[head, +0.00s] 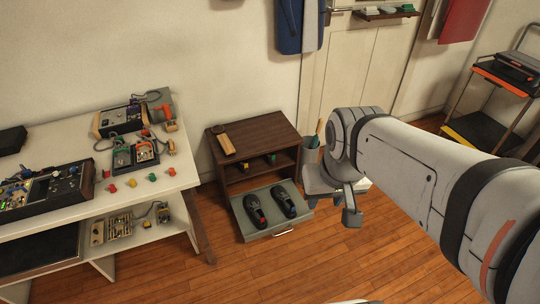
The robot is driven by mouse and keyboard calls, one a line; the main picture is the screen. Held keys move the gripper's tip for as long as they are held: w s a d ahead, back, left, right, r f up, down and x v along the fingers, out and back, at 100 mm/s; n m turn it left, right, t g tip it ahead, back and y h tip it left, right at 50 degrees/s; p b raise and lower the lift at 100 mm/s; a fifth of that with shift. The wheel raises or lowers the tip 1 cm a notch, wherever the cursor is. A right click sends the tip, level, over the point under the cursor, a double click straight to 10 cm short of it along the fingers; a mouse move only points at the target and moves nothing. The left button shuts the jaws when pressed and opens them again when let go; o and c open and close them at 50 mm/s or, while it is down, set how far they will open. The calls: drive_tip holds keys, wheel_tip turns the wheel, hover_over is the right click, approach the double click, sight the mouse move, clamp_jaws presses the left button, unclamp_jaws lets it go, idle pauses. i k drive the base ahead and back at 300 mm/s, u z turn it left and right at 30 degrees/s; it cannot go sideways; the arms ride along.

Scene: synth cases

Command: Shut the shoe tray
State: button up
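The shoe tray (258,233) is a grey-green drawer pulled out at the bottom of a dark brown wooden cabinet (275,130). Two dark shoes lie in it side by side, a left one (255,209) with a red patch and a right one (284,201) with a blue patch. A pale handle (284,232) is on the tray's front. My gripper (351,216) is to the right of the tray, seemingly apart from it. One grey finger-like part hangs down; the rest is hidden by my arm, so its opening does not show.
A white workbench (60,144) with electronic devices stands at the left, its brown leg (201,228) near the tray. A brush-like wooden item (224,143) lies on the cabinet. A tool container (311,155) stands right of it. The wooden floor (260,275) in front is clear.

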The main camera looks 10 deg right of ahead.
sight(277, 220)
drive_tip(key=z, duration=0.05)
drive_tip(key=i, duration=0.55)
drive_tip(key=z, duration=1.65)
drive_tip(key=k, duration=1.25)
drive_tip(key=u, duration=1)
drive_tip(key=i, duration=1)
